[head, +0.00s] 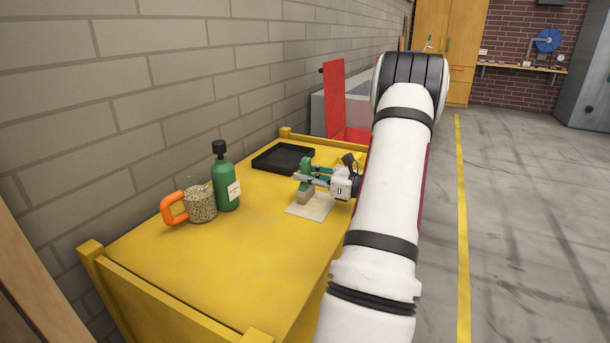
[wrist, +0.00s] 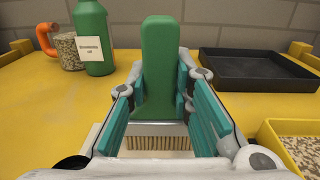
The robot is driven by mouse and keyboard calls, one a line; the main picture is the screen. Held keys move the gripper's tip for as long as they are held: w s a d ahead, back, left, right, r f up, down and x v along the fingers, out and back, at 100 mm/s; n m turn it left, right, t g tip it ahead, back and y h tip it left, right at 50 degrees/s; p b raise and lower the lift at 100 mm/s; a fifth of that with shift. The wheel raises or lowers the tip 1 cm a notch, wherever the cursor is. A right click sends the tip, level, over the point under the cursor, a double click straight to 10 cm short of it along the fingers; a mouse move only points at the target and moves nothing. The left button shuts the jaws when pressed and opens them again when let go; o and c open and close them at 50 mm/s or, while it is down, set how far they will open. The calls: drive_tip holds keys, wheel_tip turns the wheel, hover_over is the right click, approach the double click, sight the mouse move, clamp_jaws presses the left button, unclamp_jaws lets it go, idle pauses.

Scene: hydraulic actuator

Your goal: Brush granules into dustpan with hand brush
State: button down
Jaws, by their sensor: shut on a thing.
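My gripper (head: 312,178) is shut on the hand brush (wrist: 159,68), its teal pads on both sides of the green handle. The handle stands upright, with tan bristles (wrist: 157,143) pointing down. In the head view, the brush's bristle block (head: 306,196) is over a pale flat sheet (head: 322,207) on the yellow table; I cannot tell whether it touches. Granules (wrist: 299,150) lie in a yellow-rimmed tray at the lower right of the wrist view. No clear dustpan shape shows; I cannot tell whether the pale sheet is part of one.
A clear jug of granules with an orange handle (head: 201,204) and a green bottle (head: 227,180) stand on the left of the yellow table (head: 215,265). An empty black tray (head: 283,158) lies behind. The table's front left is clear; a brick wall borders its left side.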

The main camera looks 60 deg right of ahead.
drive_tip(key=shift+s, duration=0.45)
drive_tip(key=shift+w, duration=1.15)
drive_tip(key=shift+s+p, duration=0.4)
drive_tip(key=shift+s, duration=0.7)
drive_tip(key=shift+w, duration=1.2)
drive_tip(key=shift+s+p, duration=0.3)
drive_tip(key=shift+s, duration=0.9)
drive_tip(key=shift+w, duration=0.6)
drive_tip(key=shift+s+a+r, duration=0.1)
drive_tip(key=shift+s+a+p, duration=0.25)
drive_tip(key=shift+s+a, duration=0.35)
drive_tip(key=shift+a, duration=0.4)
drive_tip(key=shift+s+a+p, duration=0.3)
drive_tip(key=shift+s+a, duration=0.35)
drive_tip(key=shift+a, duration=0.35)
drive_tip(key=shift+s+a+p, duration=0.25)
drive_tip(key=shift+s+a, duration=0.35)
drive_tip(key=shift+a, duration=0.4)
